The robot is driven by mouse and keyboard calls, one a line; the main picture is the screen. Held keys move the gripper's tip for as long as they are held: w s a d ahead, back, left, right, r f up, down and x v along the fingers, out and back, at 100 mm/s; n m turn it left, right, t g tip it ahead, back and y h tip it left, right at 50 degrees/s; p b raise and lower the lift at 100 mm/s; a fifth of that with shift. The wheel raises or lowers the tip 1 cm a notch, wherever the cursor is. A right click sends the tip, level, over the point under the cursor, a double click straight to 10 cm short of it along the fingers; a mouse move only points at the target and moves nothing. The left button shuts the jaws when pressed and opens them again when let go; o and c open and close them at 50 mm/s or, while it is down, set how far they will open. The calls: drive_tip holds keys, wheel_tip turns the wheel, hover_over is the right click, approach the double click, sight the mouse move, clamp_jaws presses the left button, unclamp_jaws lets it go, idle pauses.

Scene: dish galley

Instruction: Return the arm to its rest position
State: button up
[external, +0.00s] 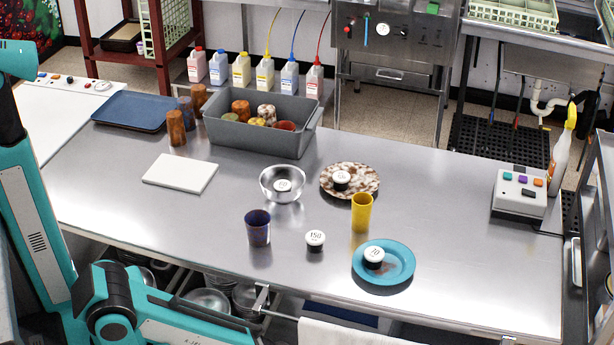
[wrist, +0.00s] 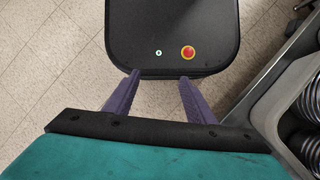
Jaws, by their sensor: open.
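My arm, teal and black, shows at the left and lower left of the external view, folded low beside the counter's front edge. My gripper is not visible in the external view. In the wrist view my gripper (wrist: 158,90) points down over my black base, which has a red button. Its two purple fingers are apart with nothing between them.
The steel counter (external: 290,255) holds a grey bin (external: 258,138) of cups, a white board (external: 180,173), a metal bowl (external: 282,195), a blue plate (external: 398,272), a yellow cup (external: 361,213) and a purple cup (external: 258,228). Bowls (external: 208,300) sit on a shelf below.

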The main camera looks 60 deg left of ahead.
drive_tip(key=a, duration=0.1)
drive_tip(key=s+a+n, duration=0.1)
drive_tip(key=a, duration=0.1)
drive_tip(key=s+a+n, duration=0.1)
drive_tip(key=shift+s+a+f+g, duration=0.1)
drive_tip(key=shift+a+f+g, duration=0.05)
drive_tip(key=shift+a+g, duration=0.15)
